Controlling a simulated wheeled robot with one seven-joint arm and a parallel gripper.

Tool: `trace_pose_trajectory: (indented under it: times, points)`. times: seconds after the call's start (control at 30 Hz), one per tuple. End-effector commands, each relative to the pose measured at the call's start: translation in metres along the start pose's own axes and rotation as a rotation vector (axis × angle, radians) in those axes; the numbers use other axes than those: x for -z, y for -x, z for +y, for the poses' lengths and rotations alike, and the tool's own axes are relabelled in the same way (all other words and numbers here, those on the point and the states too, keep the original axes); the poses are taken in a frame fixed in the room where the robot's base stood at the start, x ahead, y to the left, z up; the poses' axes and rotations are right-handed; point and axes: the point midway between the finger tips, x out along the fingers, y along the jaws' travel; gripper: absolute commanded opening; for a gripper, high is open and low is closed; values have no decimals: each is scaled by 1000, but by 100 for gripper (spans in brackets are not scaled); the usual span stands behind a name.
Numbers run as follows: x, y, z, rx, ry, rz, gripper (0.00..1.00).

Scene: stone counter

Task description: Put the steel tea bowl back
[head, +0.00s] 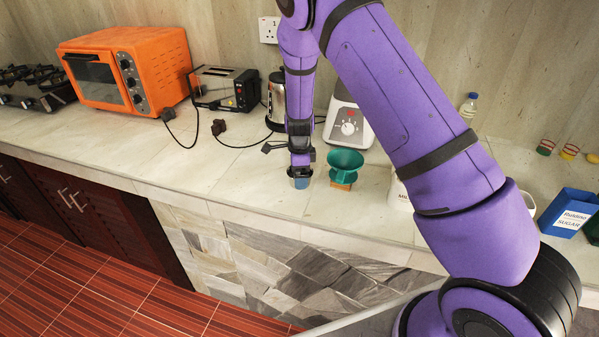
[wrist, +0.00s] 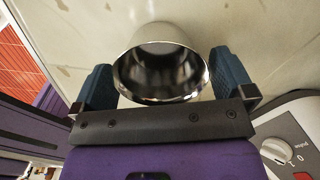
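The steel tea bowl (wrist: 161,75) is shiny and round, with its open mouth facing the wrist camera. It sits between the two blue finger pads of my gripper (wrist: 162,88), which meet its sides with no clear gap. In the head view my gripper (head: 300,172) points down near the counter's front edge. The bowl (head: 291,173) shows there only as a thin metallic rim, mostly behind a blue finger. Whether the bowl's base touches the counter cannot be told. Its inside looks empty.
A green dripper (head: 345,160) on a wooden stand is just right of my gripper. Behind are a white appliance with a dial (head: 348,127) and a steel kettle (head: 277,100). A toaster (head: 222,88) and orange oven (head: 127,70) stand left.

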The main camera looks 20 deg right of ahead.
Motion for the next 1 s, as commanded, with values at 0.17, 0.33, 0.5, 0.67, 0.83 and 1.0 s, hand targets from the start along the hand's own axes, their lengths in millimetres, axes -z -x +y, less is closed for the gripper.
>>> trace_pose_trajectory:
  times: [0.17,0.33,0.5,0.67,0.83,1.0]
  points:
    - [0,6,0,1,0,0,100]
    - [-1,30,0,3,0,-1,100]
    - [-1,66,0,3,1,-2,100]
    - [0,94,0,2,1,-1,100]
    - [0,115,0,0,0,-1,100]
    - [0,123,0,0,0,0,100]
